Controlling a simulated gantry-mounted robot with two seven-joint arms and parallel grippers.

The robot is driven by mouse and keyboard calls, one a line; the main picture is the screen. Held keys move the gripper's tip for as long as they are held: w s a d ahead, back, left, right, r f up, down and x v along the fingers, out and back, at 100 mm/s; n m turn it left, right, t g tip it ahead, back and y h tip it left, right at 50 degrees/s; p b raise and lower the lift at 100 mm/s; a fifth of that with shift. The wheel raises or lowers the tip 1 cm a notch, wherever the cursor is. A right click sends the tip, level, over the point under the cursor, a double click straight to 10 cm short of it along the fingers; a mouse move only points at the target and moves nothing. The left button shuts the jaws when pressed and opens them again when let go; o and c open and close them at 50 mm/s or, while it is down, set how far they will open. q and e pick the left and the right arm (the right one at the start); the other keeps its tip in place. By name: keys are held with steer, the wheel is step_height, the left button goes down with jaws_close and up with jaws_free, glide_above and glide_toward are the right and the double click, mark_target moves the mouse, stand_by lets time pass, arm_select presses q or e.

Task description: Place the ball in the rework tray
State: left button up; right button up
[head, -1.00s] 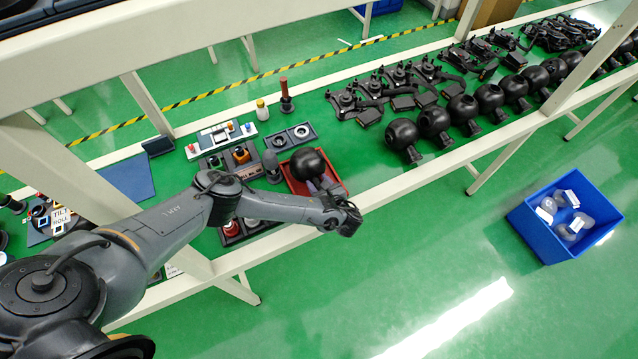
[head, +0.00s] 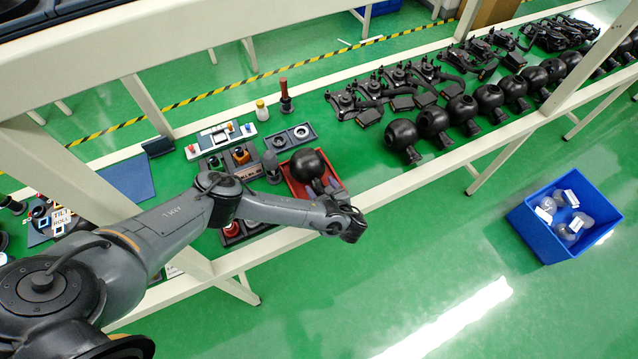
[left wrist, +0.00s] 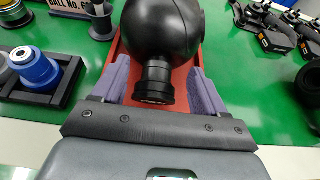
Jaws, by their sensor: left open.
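The black ball (head: 309,164), a round camera housing with a short neck, rests in the red rework tray (head: 337,190) on the bench. In the left wrist view the ball (left wrist: 160,28) fills the top middle, its neck pointing toward my gripper, with the red tray (left wrist: 183,84) beneath it. My left gripper (left wrist: 162,88) is open, its two purple-grey fingers on either side of the neck with visible gaps. In the head view the left gripper (head: 326,187) is at the tray's near side. My right gripper is not in view.
A row of black balls (head: 433,122) and several gimbal frames (head: 400,76) stand right on the green bench. Holders with small parts (head: 290,136) are behind and left of the tray. A blue crate (head: 540,235) with clear parts stands on the floor at right. The white front rail (head: 380,188) borders the bench.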

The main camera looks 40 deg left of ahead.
arm_select(q)
steer(key=v, duration=0.9)
steer(key=shift+s+d, duration=0.2)
steer(key=shift+d, duration=0.1)
